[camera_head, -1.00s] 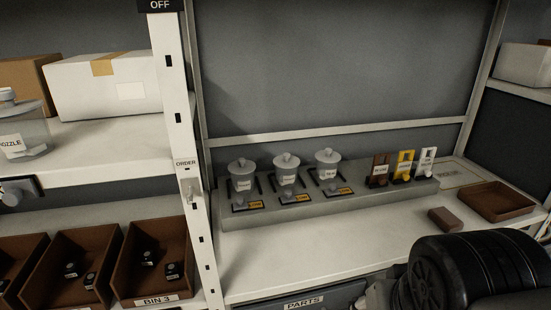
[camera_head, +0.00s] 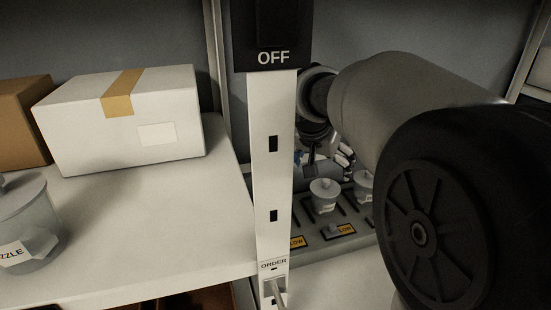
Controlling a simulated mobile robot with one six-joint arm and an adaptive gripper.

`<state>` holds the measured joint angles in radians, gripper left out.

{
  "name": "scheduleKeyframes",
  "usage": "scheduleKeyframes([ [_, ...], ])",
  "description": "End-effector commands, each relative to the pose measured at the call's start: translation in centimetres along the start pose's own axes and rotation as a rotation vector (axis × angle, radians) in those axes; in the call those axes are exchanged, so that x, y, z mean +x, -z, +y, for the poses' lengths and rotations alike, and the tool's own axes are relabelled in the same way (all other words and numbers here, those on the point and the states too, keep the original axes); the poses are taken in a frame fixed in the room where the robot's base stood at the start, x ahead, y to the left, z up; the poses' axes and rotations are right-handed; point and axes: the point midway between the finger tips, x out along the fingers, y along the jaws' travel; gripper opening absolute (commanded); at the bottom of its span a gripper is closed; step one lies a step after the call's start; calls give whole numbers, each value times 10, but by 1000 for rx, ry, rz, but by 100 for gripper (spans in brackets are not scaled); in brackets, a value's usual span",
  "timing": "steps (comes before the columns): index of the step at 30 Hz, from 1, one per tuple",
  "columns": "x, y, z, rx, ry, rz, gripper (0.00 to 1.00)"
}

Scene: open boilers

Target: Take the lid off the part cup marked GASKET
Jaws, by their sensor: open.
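Two lidded grey part cups show on the grey stand in the head view. The nearer cup (camera_head: 324,195) has its lid on, and so does the cup to its right (camera_head: 364,185), which my arm partly covers. Their markings cannot be read, so I cannot tell which is GASKET. A third cup is not visible; the white post may hide it. My gripper (camera_head: 322,160) is above and behind the nearer cup, apart from it. It is open, small and partly hidden by my arm.
The white upright post (camera_head: 270,170) with an OFF panel (camera_head: 273,57) stands close left of the cups. A white box (camera_head: 120,120) and a jar marked ZZLE (camera_head: 25,225) sit on the left shelf (camera_head: 150,225).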

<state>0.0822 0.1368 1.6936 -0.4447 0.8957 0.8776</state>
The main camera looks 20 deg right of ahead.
Motion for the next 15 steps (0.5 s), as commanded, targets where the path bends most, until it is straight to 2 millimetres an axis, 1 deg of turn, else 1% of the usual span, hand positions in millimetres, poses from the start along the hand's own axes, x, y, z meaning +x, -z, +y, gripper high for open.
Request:
scheduleKeyframes([
  [1, 15, -2, 1, 0, -3, -3, 92],
  [3, 30, -2, 1, 0, -2, -2, 92],
  [6, 46, -2, 0, -1, -1, -2, 92],
  [9, 56, -1, 0, 0, 0, -1, 92],
  [15, 64, 0, 0, 0, 1, 0, 92],
])
